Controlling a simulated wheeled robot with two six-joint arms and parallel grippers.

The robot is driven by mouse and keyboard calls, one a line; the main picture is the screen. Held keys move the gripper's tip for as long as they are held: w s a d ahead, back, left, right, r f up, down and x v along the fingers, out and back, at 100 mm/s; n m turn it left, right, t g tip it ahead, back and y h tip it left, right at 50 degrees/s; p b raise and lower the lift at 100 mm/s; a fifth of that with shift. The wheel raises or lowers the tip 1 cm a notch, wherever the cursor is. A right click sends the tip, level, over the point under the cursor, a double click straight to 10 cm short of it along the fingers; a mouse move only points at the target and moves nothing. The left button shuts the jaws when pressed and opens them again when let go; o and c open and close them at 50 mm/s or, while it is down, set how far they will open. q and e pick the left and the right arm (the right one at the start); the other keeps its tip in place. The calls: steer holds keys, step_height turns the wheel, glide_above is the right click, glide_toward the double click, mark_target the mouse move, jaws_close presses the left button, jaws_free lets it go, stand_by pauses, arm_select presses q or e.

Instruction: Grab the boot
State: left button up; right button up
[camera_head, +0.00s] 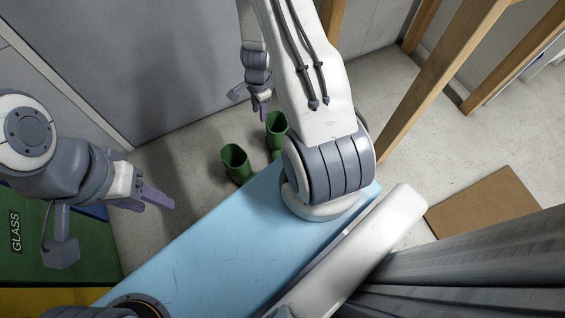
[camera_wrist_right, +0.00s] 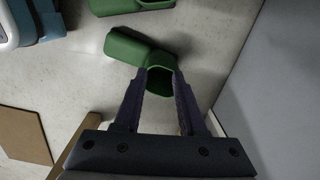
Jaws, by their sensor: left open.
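Two green boots stand upright on the floor in the head view, a nearer one (camera_head: 235,164) and a farther one (camera_head: 276,130). My right gripper (camera_head: 262,112) is above and just beside the farther boot. In the right wrist view its fingers (camera_wrist_right: 160,72) are open, with one boot's open top (camera_wrist_right: 159,80) showing between and beyond the tips. I cannot tell how far the tips are from it. The other boot (camera_wrist_right: 130,4) is cut off at the top edge. My left gripper (camera_head: 160,199) is open and empty at the left, well away from the boots.
A light blue surface (camera_head: 215,245) lies close in front of the boots. A grey wall (camera_head: 130,60) rises behind them. A green bin marked GLASS (camera_head: 45,235) is at the left. Wooden posts (camera_head: 440,75) and a brown board (camera_head: 483,203) are at the right.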

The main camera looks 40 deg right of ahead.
steer(key=s+d+f+m+b, duration=0.1)
steer(key=f, duration=0.3)
steer(key=s+d+f+m+b, duration=0.1)
steer(key=d+f+b, duration=0.1)
steer(key=f, duration=0.2)
steer(key=s+d+f+m+b, duration=0.1)
steer(key=d+f+b, duration=0.1)
steer(key=f, duration=0.3)
steer(key=shift+s+d+m, duration=0.1)
steer(key=shift+s+m, duration=0.15)
steer(key=shift+m, duration=0.05)
step_height(320, 180, down, 5)
steer(key=b, duration=0.4)
steer(key=shift+b, duration=0.4)
steer(key=f+b, duration=0.4)
steer(key=f, duration=0.1)
steer(key=shift+d+f+b, duration=0.1)
steer(key=shift+d+b, duration=0.1)
steer(key=shift+b, duration=0.1)
arm_select(q)
step_height(320, 180, down, 17)
steer(key=shift+r, duration=0.15)
arm_select(e)
jaws_close()
